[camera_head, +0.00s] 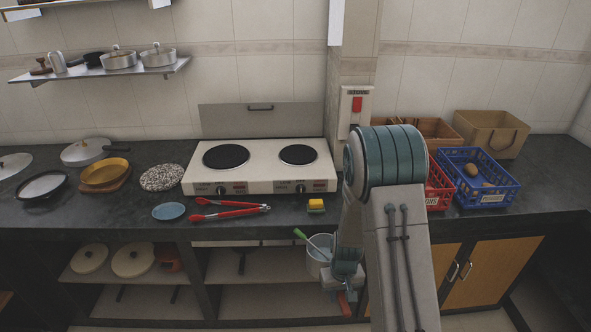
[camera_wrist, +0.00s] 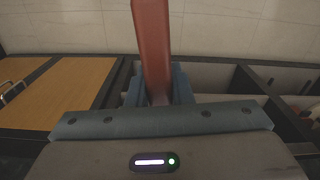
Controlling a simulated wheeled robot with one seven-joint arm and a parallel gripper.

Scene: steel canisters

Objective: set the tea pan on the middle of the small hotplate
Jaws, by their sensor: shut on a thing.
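The small hotplate (camera_head: 298,154) is the right black disc on the white two-plate cooker (camera_head: 258,172). It is bare.
The larger hotplate (camera_head: 226,157) is bare. A blue crate (camera_head: 483,196) and a red crate (camera_head: 437,190) stand right, partly behind my arm.

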